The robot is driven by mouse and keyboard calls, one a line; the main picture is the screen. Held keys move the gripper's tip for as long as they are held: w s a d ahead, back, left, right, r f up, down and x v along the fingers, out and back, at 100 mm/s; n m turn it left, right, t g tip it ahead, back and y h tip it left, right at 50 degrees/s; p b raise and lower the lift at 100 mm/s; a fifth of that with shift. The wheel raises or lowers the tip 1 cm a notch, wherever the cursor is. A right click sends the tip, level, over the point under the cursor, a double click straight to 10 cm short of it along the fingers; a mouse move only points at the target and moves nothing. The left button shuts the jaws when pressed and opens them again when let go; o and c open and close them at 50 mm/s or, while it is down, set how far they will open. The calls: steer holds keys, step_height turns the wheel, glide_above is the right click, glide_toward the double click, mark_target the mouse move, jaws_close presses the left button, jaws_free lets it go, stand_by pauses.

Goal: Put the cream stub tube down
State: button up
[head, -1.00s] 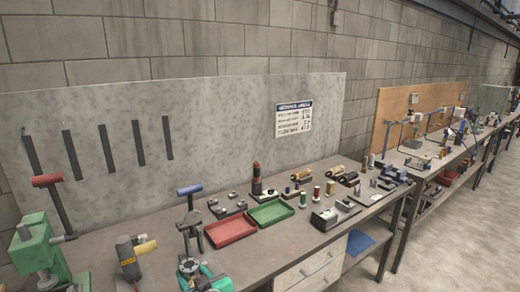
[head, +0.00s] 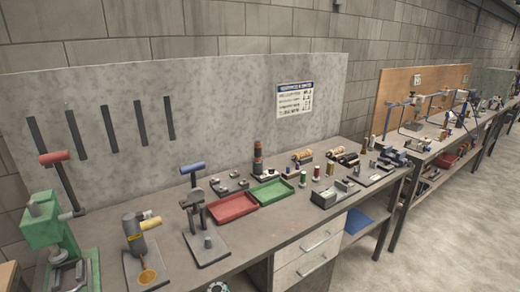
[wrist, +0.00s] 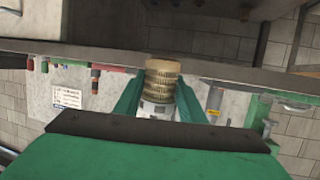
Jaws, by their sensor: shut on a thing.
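In the wrist view the cream stub tube (wrist: 162,72), a short ribbed tan cylinder, stands between the green fingers of my gripper (wrist: 159,84). The gripper is shut on it. A white and grey part shows below the ribbed bands, and the rest is hidden by the gripper. In the head view only a small dark, round piece (head: 218,287) shows at the bottom edge, in front of the bench; I cannot tell whether it is gripper or tube.
The workbench (head: 290,232) has a bare strip along its front. On it are a red tray (head: 232,208), a green tray (head: 270,193), a lever press (head: 203,225), a green press (head: 50,230), a grey tool with a yellow cup (head: 140,245) and several spools.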

steer(key=s+d+f+m+h, duration=0.1)
steer(key=s+d+f+h, duration=0.1)
steer(key=f, duration=0.8)
steer(key=s+d+f+m+h, duration=0.1)
steer(key=s+d+f, duration=0.3)
steer(key=f, duration=0.6)
steer(key=s+d+f+m+t+h, duration=0.1)
steer(key=s+d+f+m+h, duration=0.1)
steer(key=d+f, duration=0.5)
steer(key=shift+s+f+m+h, duration=0.3)
steer(key=shift+s+f, duration=0.35)
steer(key=shift+f, duration=1.15)
